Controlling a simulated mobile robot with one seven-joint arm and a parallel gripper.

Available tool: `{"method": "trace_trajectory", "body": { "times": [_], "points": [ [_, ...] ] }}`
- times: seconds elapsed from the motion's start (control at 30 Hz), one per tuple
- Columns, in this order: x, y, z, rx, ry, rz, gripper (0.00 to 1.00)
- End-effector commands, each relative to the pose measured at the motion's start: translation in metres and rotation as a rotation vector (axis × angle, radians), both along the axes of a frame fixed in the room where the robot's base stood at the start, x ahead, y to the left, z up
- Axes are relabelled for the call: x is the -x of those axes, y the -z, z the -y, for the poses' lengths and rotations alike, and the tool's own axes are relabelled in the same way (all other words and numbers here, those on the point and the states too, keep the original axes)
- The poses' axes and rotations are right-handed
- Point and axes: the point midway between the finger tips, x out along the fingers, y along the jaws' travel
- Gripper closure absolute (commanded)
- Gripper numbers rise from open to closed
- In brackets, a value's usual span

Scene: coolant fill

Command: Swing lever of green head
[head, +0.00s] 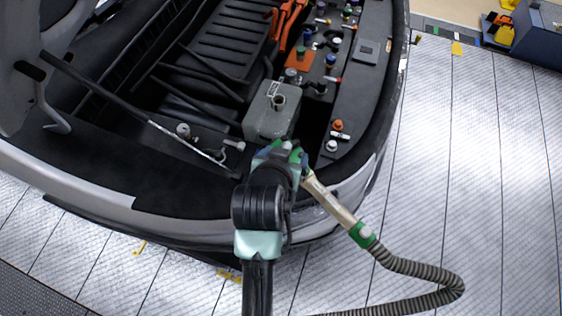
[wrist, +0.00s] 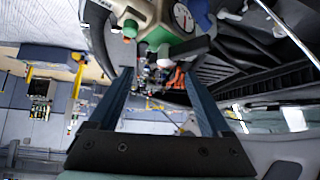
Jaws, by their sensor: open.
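The green head (wrist: 165,36) shows at the top of the wrist view, with a pale body, a round gauge (wrist: 183,17) and a green knob (wrist: 130,29). The head lies beyond and above the fingertips; contact is unclear. In the head view my wrist covers much of the green head (head: 284,147), near the front of a grey tank (head: 262,118).
A pale pipe (head: 328,202) runs from the head to a green collar (head: 363,235) and a ribbed hose (head: 425,268) on the floor. Open car bay surrounds the tank, with caps and orange cables (head: 288,22). A prop rod (head: 110,95) crosses at left. Floor at right is mostly clear.

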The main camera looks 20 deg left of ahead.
Motion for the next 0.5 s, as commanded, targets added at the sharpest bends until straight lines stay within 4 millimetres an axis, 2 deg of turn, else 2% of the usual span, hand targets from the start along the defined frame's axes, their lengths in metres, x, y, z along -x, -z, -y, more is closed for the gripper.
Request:
{"method": "trace_trajectory", "body": {
  "times": [0.23,0.5],
  "points": [
    [0.027,-0.026,0.001,0.001,-0.001,0.000,0.18],
    [0.038,-0.037,0.001,0.001,-0.001,-0.002,0.18]
  ]
}}
